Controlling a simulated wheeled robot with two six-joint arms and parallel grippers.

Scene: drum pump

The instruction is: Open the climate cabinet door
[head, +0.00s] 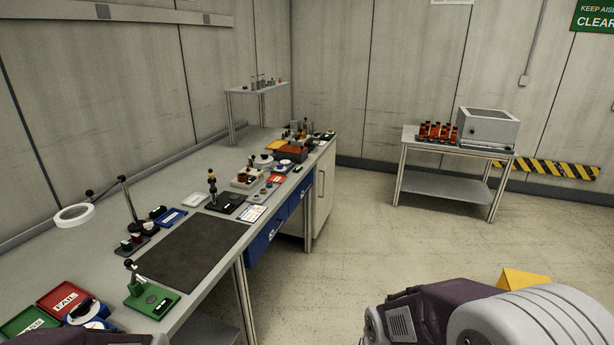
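No label marks the climate cabinet, so I cannot tell for sure which unit it is. A pale cabinet (328,208) stands under the far end of the long workbench, its front facing the aisle. That front looks shut and has a slim upright handle. A light grey box (489,128) with a dark panel on its sloping top sits on the side table at the back right; no door on it is clear. Parts of my arms show at the bottom left and bottom right edges. Neither gripper is in view, and nothing of mine touches either unit.
The workbench (205,262) runs along the left wall, crowded with small fixtures and blue drawers (267,236). The side table (411,146) also holds several orange-brown bottles (437,132). Open floor (370,247) lies between bench and table. A yellow wedge (523,279) shows behind my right arm.

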